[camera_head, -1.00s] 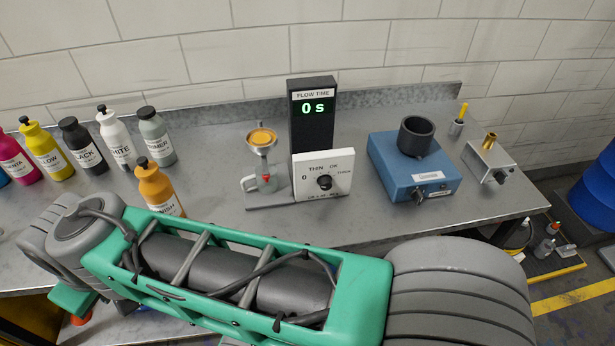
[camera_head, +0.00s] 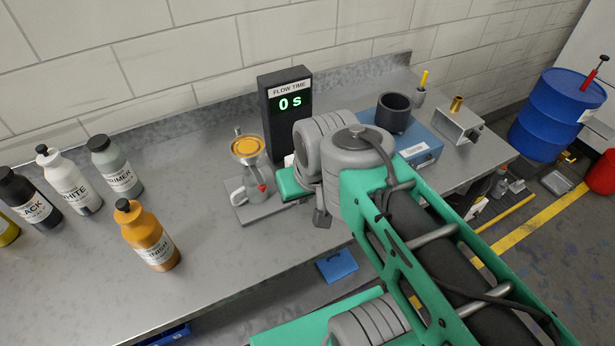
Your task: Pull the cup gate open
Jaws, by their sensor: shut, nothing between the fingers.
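The flow cup (camera_head: 247,146), a metal funnel-shaped cup filled with orange liquid, stands on a small stand left of the black timer (camera_head: 288,125). The timer reads 0 s. Below the cup is a clear vessel with a pale handle (camera_head: 238,195). A small red piece (camera_head: 262,188) shows below the cup's right side; I cannot tell whether it is the gate's pull. My gripper (camera_head: 322,218) points down, right of the stand, partly hidden by my wrist. It is shut and empty, and looks apart from the red piece.
An orange bottle (camera_head: 150,240) stands front left, with black, white and grey bottles behind it. A blue device (camera_head: 425,145) with a dark cup is to the right. The bench between the orange bottle and the stand is clear.

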